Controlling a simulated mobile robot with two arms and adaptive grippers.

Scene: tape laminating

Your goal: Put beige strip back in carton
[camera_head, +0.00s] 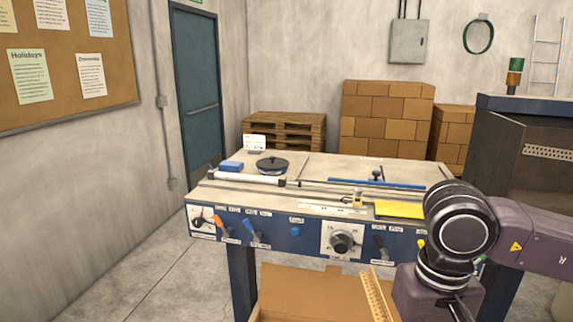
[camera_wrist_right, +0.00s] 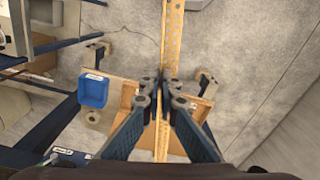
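The beige strip (camera_wrist_right: 172,40) is long, narrow and perforated. It runs from the top of the right wrist view down between the fingers of my right gripper (camera_wrist_right: 161,90), which is shut on it. In the head view the strip (camera_head: 377,294) stands tilted at the lower edge, beside my right arm; its lower end is out of frame. The open brown carton (camera_head: 310,289) is below the table front, close to the strip's left; its inside is mostly cut off. My left gripper does not show.
A work table (camera_head: 320,202) with a blue control front stands behind the carton. A yellow pad (camera_head: 398,209) lies on it. Stacked cartons (camera_head: 387,115) and pallets (camera_head: 285,131) are at the back. A blue bin (camera_wrist_right: 94,90) shows in the wrist view. Floor at left is clear.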

